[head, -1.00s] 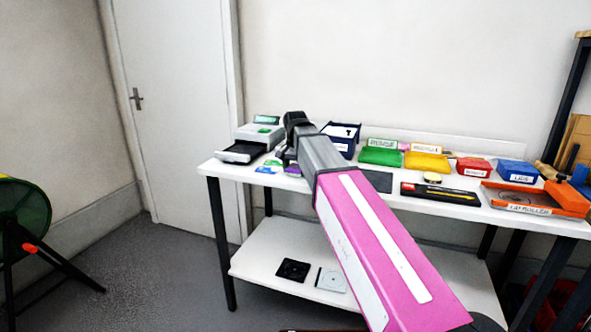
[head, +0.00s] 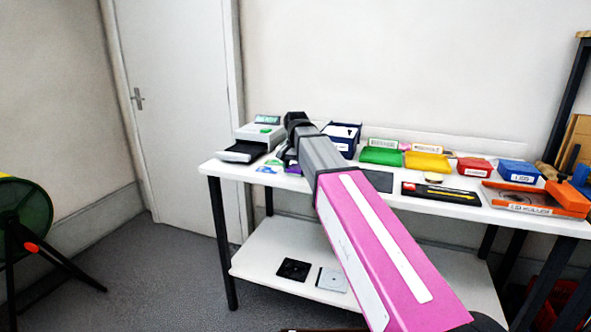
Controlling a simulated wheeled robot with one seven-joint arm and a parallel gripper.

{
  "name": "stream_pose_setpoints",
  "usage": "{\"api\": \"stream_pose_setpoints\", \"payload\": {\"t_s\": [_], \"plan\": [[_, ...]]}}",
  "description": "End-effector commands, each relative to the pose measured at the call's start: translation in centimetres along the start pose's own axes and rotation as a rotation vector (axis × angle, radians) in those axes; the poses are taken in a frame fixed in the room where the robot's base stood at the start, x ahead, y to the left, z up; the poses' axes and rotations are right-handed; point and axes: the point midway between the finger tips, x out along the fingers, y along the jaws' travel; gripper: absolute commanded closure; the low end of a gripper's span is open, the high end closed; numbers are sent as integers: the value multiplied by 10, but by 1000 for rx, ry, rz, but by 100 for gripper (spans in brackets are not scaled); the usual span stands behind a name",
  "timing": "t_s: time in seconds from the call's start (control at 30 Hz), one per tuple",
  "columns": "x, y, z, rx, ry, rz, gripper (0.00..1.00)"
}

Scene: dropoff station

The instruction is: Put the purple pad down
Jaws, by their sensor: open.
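The purple pad (head: 294,169) shows as a small sliver on the white table top, partly hidden behind my arm. My gripper (head: 284,156) is open at the left part of the table, just above and beside the pad. The wrist and the arm hide much of this spot. I cannot tell whether a finger still touches the pad.
A grey machine with a black tray (head: 243,151) stands left of my gripper. Blue and green pieces (head: 268,168) lie in front of it. A dark blue box (head: 342,136), a green bin (head: 381,156) and a yellow bin (head: 427,162) stand to the right.

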Motion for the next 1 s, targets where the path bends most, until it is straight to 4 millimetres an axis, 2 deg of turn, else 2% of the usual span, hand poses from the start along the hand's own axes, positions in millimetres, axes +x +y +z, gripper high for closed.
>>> {"api": "stream_pose_setpoints", "payload": {"t_s": [0.03, 0.33, 0.47, 0.5, 1.0], "plan": [[10, 7, 6, 0, -8, 10, 15], [10, 8, 6, 0, -9, 11, 17], [2, 8, 6, 0, -9, 11, 16], [-3, 7, 6, 1, -9, 11, 11], [-95, 1, 1, 0, -5, 5, 11]]}}
